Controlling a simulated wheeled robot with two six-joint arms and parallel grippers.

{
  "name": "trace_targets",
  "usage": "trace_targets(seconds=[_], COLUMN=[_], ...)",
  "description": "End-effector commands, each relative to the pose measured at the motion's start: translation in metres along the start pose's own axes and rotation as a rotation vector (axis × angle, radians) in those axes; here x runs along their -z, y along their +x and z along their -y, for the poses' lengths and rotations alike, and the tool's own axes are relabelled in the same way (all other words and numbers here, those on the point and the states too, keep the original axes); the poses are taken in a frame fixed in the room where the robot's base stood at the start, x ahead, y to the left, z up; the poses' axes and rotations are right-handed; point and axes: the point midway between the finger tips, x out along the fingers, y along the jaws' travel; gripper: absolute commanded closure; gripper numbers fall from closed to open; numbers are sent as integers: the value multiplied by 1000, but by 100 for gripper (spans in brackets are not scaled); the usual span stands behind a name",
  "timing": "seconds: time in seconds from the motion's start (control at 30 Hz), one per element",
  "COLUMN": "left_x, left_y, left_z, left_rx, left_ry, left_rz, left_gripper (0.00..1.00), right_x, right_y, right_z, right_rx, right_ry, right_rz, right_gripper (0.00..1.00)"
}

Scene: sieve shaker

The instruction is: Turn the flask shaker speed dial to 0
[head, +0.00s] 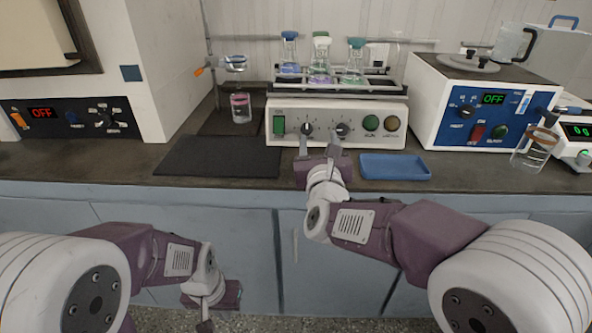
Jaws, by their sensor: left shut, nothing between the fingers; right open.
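The flask shaker (290,109) stands on the bench at centre, carrying stoppered flasks with blue, purple and green liquid. Its cream front panel has a green switch at left, a left dial (307,128), a right dial (343,129), and two round buttons at right. The dial labels are too small to read, so I cannot tell which is the speed dial or its setting. My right gripper (320,145) is open in front of the panel, its fingertips overlapping the area near the two dials; contact is unclear. My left gripper (205,325) is shut and empty, low in front of the cabinets.
A dark mat (215,157) lies left of the shaker, and a blue tray (395,167) lies at its front right. A blue-panelled device (470,122) reading OFF stands at right, with a beaker (532,150) beside it. An oven-like unit (70,119) reading OFF stands at left.

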Motion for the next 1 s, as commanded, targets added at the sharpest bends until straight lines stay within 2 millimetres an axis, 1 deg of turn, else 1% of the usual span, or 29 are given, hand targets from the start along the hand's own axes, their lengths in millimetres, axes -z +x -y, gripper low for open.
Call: trace_targets(seconds=[0.03,0.13,0.23,0.3,0.37,0.6,0.7,0.83,1.0], left_x=[-2,-2,-2,-1,-2,-2,-2,-2,-2], left_y=[19,22,19,18,19,23,24,24,24], left_z=[0,0,0,0,0,0,0,0,0], left_rx=[0,0,0,0,0,0,0,0,0], left_ry=[0,0,0,0,0,0,0,0,0], left_rz=[-1,-1,-2,-2,-2,-1,-1,-1,-1], left_gripper=[100,100,100,100,100,100,100,100,100], right_x=[19,21,18,18,18,19,19,19,18], right_y=[-3,-6,-7,-3,4,54,70,82,84], right_z=[-13,-24,-25,-25,-25,-27,-28,-28,-28], right_rx=[-22,-45,-48,-47,-46,-45,-45,-46,-47], right_ry=[-2,-4,-6,-6,-7,-8,-9,-10,-10], right_rz=[1,2,2,1,2,0,0,-1,0], right_gripper=[48,48,48,48,48,48,48,48,48])
